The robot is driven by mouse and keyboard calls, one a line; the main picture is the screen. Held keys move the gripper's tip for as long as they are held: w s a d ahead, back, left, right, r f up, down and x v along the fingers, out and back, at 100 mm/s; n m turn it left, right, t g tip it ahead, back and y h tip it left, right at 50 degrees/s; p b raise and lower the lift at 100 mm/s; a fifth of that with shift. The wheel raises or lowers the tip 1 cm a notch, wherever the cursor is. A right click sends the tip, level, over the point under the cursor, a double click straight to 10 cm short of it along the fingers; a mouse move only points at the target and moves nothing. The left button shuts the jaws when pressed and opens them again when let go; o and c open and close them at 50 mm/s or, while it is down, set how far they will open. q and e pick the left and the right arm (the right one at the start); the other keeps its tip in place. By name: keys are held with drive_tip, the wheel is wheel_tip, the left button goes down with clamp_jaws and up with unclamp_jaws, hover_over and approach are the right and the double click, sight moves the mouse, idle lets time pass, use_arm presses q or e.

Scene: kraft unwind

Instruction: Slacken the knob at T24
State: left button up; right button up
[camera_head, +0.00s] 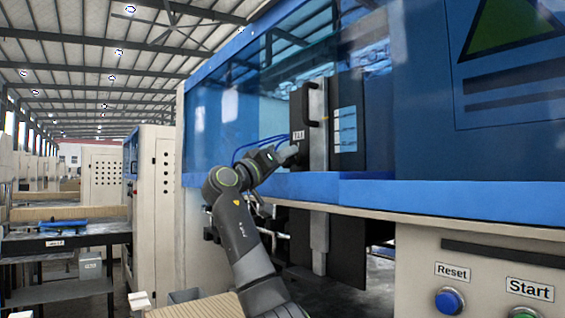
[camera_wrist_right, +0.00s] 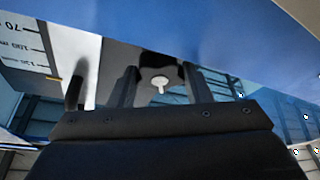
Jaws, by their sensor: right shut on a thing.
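In the head view, my right arm reaches up to the blue machine. Its gripper (camera_head: 288,154) is at the dark upright block (camera_head: 300,108), just below a small white label (camera_head: 298,135) too small to read surely. In the right wrist view, a small pale knob (camera_wrist_right: 160,81) with a short stem shows between the two dark fingers of my right gripper (camera_wrist_right: 161,88), which is shut on it. In the head view the gripper hides the knob. My left gripper is in neither view.
A blue lower rail (camera_head: 400,193) and a tinted blue panel edge the machine opening. A pale metal column (camera_head: 318,125) with a dark handle stands right of the block. Reset (camera_head: 449,301) and Start (camera_head: 524,313) buttons sit lower right. A dark workbench (camera_head: 60,240) stands left.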

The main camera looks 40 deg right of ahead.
drive_tip(key=shift+r, duration=0.15)
drive_tip(key=o, duration=1)
drive_tip(key=b+v, duration=0.7)
drive_tip(key=v, duration=1)
drive_tip(key=shift+a+b, duration=0.2)
drive_tip(key=shift+b, duration=0.15)
